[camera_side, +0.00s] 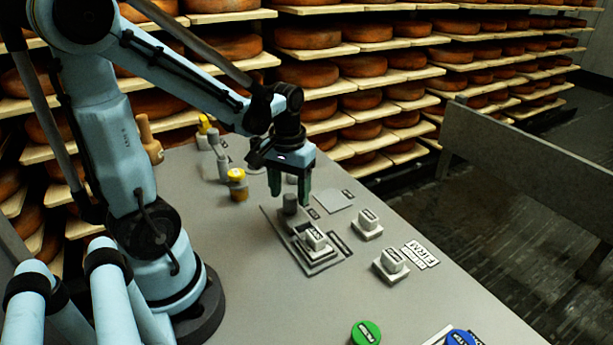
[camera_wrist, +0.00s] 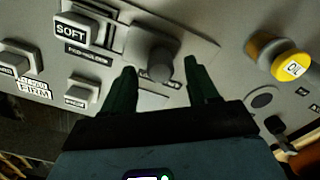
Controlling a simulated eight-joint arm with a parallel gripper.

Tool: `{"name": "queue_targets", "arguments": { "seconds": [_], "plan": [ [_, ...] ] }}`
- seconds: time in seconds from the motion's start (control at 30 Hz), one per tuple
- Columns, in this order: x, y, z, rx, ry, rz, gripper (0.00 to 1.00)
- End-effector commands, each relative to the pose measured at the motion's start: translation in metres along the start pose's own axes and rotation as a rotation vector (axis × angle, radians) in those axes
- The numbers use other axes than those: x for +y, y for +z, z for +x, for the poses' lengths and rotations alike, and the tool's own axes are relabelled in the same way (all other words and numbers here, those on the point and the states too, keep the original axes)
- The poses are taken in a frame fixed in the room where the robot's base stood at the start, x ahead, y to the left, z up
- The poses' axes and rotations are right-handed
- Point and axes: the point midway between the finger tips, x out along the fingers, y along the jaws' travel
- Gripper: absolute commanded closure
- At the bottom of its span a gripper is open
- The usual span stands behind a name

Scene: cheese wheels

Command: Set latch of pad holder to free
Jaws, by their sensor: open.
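The pad holder is a grey plate (camera_side: 318,266) on the table, also in the wrist view (camera_wrist: 195,45). A pale block marked SOFT (camera_wrist: 72,28) sits on it, also in the side view (camera_side: 316,238). My gripper (camera_side: 290,198) is open, pointing down over the knob. In the wrist view my gripper (camera_wrist: 160,64) has a finger either side of the knob's near edge, with visible gaps.
Two pale blocks (camera_side: 367,223) (camera_side: 392,263) and a FIRM label (camera_side: 420,255) lie right of the holder. A yellow-capped container (camera_side: 237,185) stands to the left, also in the wrist view (camera_wrist: 280,58). Green (camera_side: 366,333) and blue (camera_side: 460,338) round pieces are at the front.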

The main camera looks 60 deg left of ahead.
Motion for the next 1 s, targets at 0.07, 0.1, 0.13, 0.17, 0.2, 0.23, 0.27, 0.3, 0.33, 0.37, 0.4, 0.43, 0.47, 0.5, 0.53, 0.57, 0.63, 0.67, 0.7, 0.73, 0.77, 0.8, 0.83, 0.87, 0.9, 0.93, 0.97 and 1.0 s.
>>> {"name": "queue_targets", "arguments": {
  "seconds": [0.07, 0.1, 0.13, 0.17, 0.2, 0.23, 0.27, 0.3, 0.33, 0.37, 0.4, 0.43, 0.47, 0.5, 0.53, 0.57, 0.63, 0.67, 0.7, 0.73, 0.77, 0.8, 0.83, 0.87, 0.9, 0.93, 0.97, 1.0],
  "plan": [
    [0.000, -0.001, 0.008, 0.000, 0.000, 0.000, 0.41],
    [0.000, -0.001, 0.012, 0.000, 0.000, 0.000, 0.41],
    [0.000, -0.001, 0.014, 0.000, 0.000, 0.000, 0.41],
    [0.000, -0.001, 0.016, 0.000, 0.000, 0.000, 0.41],
    [0.000, 0.000, 0.018, 0.000, 0.000, 0.000, 0.41],
    [0.000, 0.000, 0.020, 0.000, 0.000, 0.000, 0.41],
    [0.000, 0.000, 0.021, 0.000, 0.000, 0.000, 0.41],
    [0.000, 0.000, 0.023, 0.000, 0.000, 0.000, 0.41],
    [0.000, 0.000, 0.024, 0.000, 0.000, 0.000, 0.41],
    [0.000, 0.000, 0.024, 0.000, 0.000, 0.000, 0.41],
    [0.000, 0.000, 0.025, 0.000, 0.000, 0.000, 0.41],
    [0.000, 0.000, 0.025, 0.000, 0.000, 0.000, 0.41],
    [0.000, 0.000, 0.025, 0.000, 0.000, 0.000, 0.41],
    [0.000, 0.000, 0.025, 0.000, 0.000, 0.000, 0.41],
    [0.000, 0.000, 0.025, 0.000, 0.000, 0.000, 0.41],
    [0.000, 0.000, 0.025, 0.000, 0.000, 0.000, 0.41],
    [0.000, 0.000, 0.025, 0.000, 0.000, 0.000, 0.41],
    [0.000, 0.000, 0.025, 0.000, 0.000, 0.000, 0.41],
    [0.000, 0.000, 0.025, 0.000, 0.000, 0.000, 0.46],
    [0.000, 0.000, 0.025, 0.000, 0.000, 0.000, 0.50],
    [0.000, 0.000, 0.025, 0.000, 0.000, 0.000, 0.55],
    [0.000, 0.000, 0.025, 0.000, 0.000, 0.000, 0.61],
    [0.000, 0.000, 0.025, 0.000, 0.000, 0.000, 0.66],
    [0.000, 0.000, 0.025, 0.000, 0.000, 0.000, 0.70],
    [0.000, 0.000, 0.025, 0.000, 0.000, 0.000, 0.76],
    [0.000, 0.000, 0.025, 0.000, 0.000, 0.000, 0.81],
    [0.000, 0.000, 0.025, 0.000, 0.000, 0.000, 0.85],
    [0.000, 0.000, 0.025, 0.000, 0.000, 0.000, 0.92]
  ]
}}
